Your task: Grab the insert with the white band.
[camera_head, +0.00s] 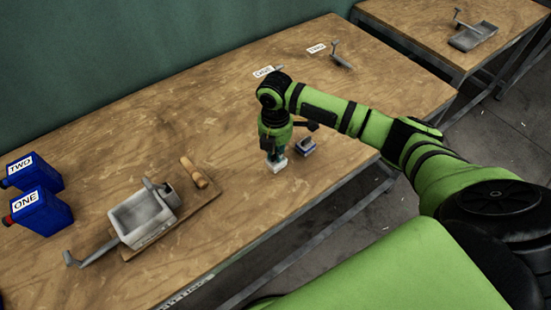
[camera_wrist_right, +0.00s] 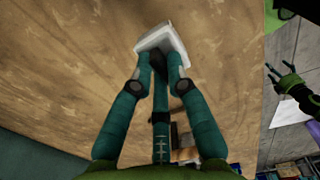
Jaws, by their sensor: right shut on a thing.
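My right gripper (camera_head: 275,158) points down over the table, shut on a pale white insert (camera_head: 277,166) at or just above the tabletop. In the right wrist view the right gripper (camera_wrist_right: 160,68) has its fingers against the insert (camera_wrist_right: 166,38), which is white to light grey; its band cannot be made out apart. A second insert (camera_head: 305,148), dark with a bluish-grey top, stands just right of the gripper. My left gripper (camera_wrist_right: 283,82) shows at the right edge of the wrist view, fingers spread and empty, beyond the table edge.
A grey metal press tray (camera_head: 140,218) with lever arms lies on a wooden board, beside a wooden handle (camera_head: 194,173). Blue containers marked TWO (camera_head: 44,178) and ONE (camera_head: 45,214) stand at left. Labels ONE (camera_head: 263,71) and TWO (camera_head: 316,48) lie at the back. The table's middle is clear.

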